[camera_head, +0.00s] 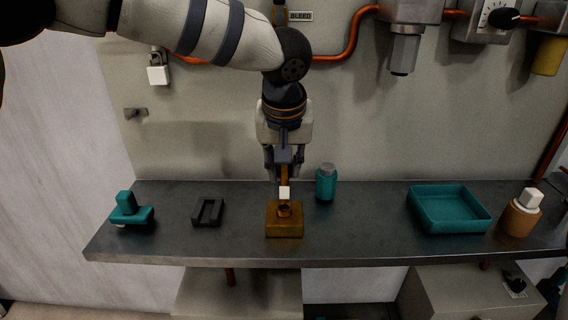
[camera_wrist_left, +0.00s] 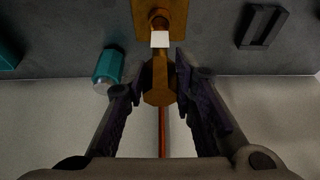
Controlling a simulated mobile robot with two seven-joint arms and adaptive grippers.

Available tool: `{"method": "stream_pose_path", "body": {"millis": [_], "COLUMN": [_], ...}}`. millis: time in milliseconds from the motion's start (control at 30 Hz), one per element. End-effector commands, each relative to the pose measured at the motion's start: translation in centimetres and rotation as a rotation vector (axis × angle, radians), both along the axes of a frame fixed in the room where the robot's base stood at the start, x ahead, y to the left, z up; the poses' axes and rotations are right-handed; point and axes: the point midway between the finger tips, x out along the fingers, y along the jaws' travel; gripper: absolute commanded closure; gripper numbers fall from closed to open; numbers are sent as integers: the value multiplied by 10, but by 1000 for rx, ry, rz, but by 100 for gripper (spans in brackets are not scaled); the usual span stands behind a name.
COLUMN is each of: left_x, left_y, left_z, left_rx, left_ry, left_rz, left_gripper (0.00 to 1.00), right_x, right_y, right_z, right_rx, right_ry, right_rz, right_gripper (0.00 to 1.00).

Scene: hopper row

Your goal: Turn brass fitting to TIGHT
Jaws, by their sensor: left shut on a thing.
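The brass fitting (camera_head: 284,219) has a square base on the front middle of the grey bench, with a round collar and a white marker (camera_head: 284,193) above it. My left gripper (camera_head: 284,177) reaches down from above, shut on the upper brass part of the fitting. In the left wrist view that brass part (camera_wrist_left: 159,88) sits between the two fingers (camera_wrist_left: 161,82). The white marker also shows there (camera_wrist_left: 160,39), beyond the fingertips next to the base (camera_wrist_left: 176,14). I can read no TIGHT mark. My right gripper is out of view.
A teal bottle (camera_head: 326,182) stands close behind and right of the fitting. A dark frame (camera_head: 208,212) and a teal part (camera_head: 131,213) lie to the left. A teal tray (camera_head: 449,226) and an orange bottle (camera_head: 520,219) are at right. Bench between bottle and tray is clear.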

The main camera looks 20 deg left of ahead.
Motion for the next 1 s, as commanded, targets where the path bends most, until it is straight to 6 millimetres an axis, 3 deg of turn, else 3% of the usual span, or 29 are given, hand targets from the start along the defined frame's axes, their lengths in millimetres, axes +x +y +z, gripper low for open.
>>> {"method": "stream_pose_path", "body": {"millis": [467, 1000], "left_x": [0, 0], "left_y": [0, 0], "left_z": [2, -17], "left_rx": [1, 0], "left_ry": [-4, -3], "left_rz": [0, 1], "left_gripper": [100, 100], "right_x": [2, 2], "right_y": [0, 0], "right_z": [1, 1], "right_rx": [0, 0], "right_ry": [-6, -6], "right_rz": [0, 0], "right_gripper": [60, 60]}}
